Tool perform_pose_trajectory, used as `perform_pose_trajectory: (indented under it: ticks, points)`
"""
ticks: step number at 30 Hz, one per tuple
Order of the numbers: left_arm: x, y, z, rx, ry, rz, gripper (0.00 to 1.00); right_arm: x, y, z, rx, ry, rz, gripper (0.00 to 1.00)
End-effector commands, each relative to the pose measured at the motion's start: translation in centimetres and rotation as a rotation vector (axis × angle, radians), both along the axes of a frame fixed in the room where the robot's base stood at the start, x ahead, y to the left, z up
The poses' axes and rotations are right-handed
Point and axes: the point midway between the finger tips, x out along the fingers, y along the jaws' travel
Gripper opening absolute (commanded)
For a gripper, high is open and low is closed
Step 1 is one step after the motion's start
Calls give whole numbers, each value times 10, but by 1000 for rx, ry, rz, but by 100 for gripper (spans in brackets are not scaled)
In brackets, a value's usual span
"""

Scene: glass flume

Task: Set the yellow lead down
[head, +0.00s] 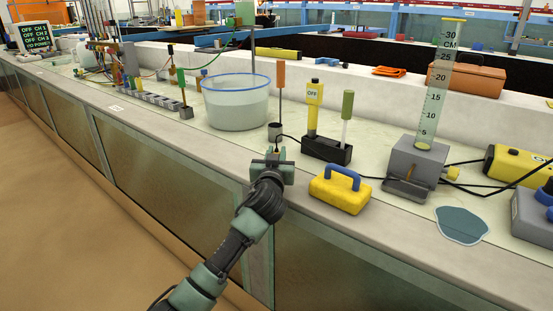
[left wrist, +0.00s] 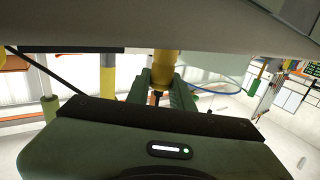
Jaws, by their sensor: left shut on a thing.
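My left gripper (head: 277,156) is above the front edge of the bench, shut on the yellow lead. In the left wrist view, the yellow lead (left wrist: 165,68) shows as a short yellow-orange cylinder with a dark end, between the green fingers (left wrist: 160,92). In the head view only a small bit of it shows at the fingertips, and I cannot tell whether it touches anything below. My right gripper is not in view.
Near the gripper stand a grey cup (head: 275,131) with an orange-handled rod, a black stand (head: 326,151) holding a yellow "OFF" device, and a yellow block (head: 340,195) with a blue handle. A clear water bowl (head: 235,108) is behind left. Bench surface (head: 225,150) left of the gripper is clear.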

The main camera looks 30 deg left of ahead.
Motion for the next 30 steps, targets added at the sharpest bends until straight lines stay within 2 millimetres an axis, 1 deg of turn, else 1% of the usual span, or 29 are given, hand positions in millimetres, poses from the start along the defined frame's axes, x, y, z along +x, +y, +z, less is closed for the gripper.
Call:
perform_pose_trajectory:
  ticks: [1, 5, 10, 14, 15, 16, 17, 25, 28, 30]
  points:
    - [0, 0, -6, 1, 0, 0, 0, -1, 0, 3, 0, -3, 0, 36]
    - [0, 0, -7, 0, -2, 0, 0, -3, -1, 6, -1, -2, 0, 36]
    - [0, 0, -7, 0, -1, 0, 0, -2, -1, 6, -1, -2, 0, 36]
    - [0, 0, -12, -1, -2, 0, 0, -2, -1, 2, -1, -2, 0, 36]
    - [0, 0, -10, 0, -1, 0, 33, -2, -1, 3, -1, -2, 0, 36]
    - [0, 0, -10, 0, -1, 0, 42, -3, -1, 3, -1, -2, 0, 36]
    - [0, 0, -10, 0, -1, 0, 44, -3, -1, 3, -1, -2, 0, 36]
    - [0, 0, -9, 0, -1, 0, 44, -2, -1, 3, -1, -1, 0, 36]
    - [0, 0, -3, 2, -1, 0, 44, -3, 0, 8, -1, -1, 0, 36]
    - [-7, -5, -7, -2, -1, -2, 44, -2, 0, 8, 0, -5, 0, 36]
